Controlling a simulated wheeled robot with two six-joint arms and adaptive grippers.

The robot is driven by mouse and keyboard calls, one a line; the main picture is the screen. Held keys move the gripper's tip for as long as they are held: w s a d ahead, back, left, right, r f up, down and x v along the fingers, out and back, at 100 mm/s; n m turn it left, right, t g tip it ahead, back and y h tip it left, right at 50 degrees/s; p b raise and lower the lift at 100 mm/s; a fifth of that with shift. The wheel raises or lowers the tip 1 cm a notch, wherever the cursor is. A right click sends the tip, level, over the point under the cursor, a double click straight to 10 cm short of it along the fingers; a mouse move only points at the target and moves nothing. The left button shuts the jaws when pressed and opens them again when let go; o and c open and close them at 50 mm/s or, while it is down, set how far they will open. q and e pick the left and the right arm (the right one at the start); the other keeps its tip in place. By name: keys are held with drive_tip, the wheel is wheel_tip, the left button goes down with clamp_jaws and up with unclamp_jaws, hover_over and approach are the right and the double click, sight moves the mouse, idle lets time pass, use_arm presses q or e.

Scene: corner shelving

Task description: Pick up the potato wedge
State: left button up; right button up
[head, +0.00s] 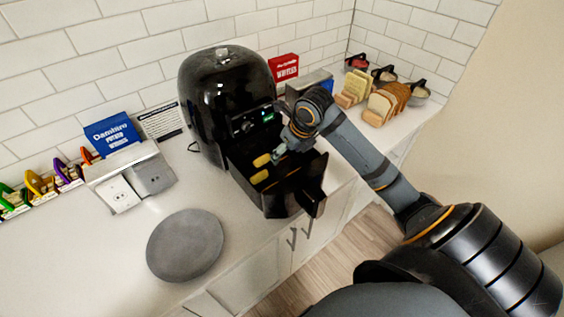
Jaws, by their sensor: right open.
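Yellow potato wedges lie in the pulled-out black basket (264,198) of the air fryer (227,85). One potato wedge (261,160) lies towards the back of the basket and another potato wedge (259,177) lies nearer the front. My right gripper (277,156) is open, low over the basket, just to the right of the back wedge. Its fingertips are small in the picture, and I cannot tell whether they touch a wedge. The right arm hides part of the basket's right side. My left gripper is not in view.
A grey round plate (185,245) lies on the white counter, left of the basket. A blue box (112,133) and socket panels stand at the left. Bread slices (385,104) and lidded bowls stand at the back right. The counter's front left is clear.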

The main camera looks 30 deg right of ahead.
sight(283, 162)
drive_tip(key=shift+p+x, duration=0.65)
drive_tip(key=shift+x, duration=2)
drive_tip(key=shift+s+d, duration=0.15)
drive_tip(key=shift+d, duration=0.05)
drive_tip(key=c, duration=0.6)
